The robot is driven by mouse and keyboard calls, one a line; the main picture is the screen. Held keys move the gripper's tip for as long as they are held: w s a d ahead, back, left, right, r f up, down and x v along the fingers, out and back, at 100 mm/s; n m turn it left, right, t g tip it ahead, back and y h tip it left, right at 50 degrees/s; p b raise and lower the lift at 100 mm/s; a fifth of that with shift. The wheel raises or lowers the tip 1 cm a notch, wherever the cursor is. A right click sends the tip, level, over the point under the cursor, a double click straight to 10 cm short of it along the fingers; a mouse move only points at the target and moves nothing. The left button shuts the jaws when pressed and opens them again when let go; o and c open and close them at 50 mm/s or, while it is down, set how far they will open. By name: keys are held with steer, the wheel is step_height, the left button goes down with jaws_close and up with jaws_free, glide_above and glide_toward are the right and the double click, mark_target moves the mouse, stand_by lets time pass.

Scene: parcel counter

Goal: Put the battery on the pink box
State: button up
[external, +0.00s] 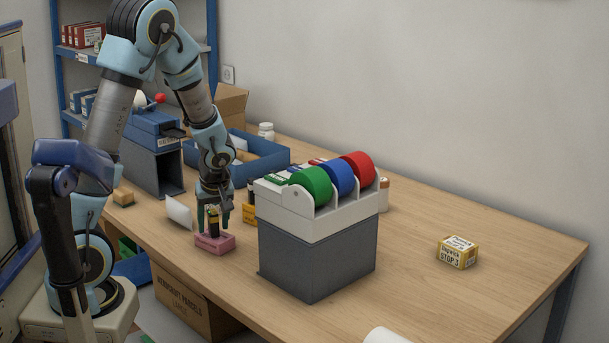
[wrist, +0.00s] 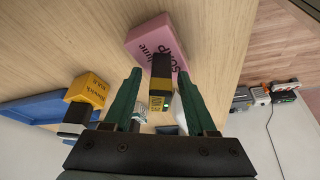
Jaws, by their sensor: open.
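The pink box (external: 214,244), a soap box, lies on the wooden counter near its front edge, left of the tape dispenser. It also shows at the top of the wrist view (wrist: 151,36). The battery (external: 214,226), black with a gold band, stands upright on the pink box. In the wrist view the battery (wrist: 160,82) is seen from its end, with its far end against the box. My gripper (external: 213,212) is open, with its two green fingers on either side of the battery. In the wrist view a gap shows on both sides of it.
A grey tape dispenser (external: 317,255) with green, blue and red rolls stands close to the right. An orange-yellow box (external: 249,213) and a blue tray (external: 262,163) are behind. A yellow box (external: 458,252) lies far right; the counter around it is clear.

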steer(key=v, duration=1.2)
steer(key=s+a+f+m+g+h, duration=0.1)
steer(key=s+a+f+m, duration=0.1)
steer(key=a, duration=0.6)
steer(key=s+a+f+m+g, duration=0.1)
steer(key=s+a+f+m, duration=0.1)
steer(key=a+f, duration=0.5)
steer(key=shift+s+a+m+h+b, duration=0.2)
steer(key=shift+a+m+h+b, duration=0.2)
steer(key=shift+m, duration=0.5)
steer(key=shift+f, duration=0.1)
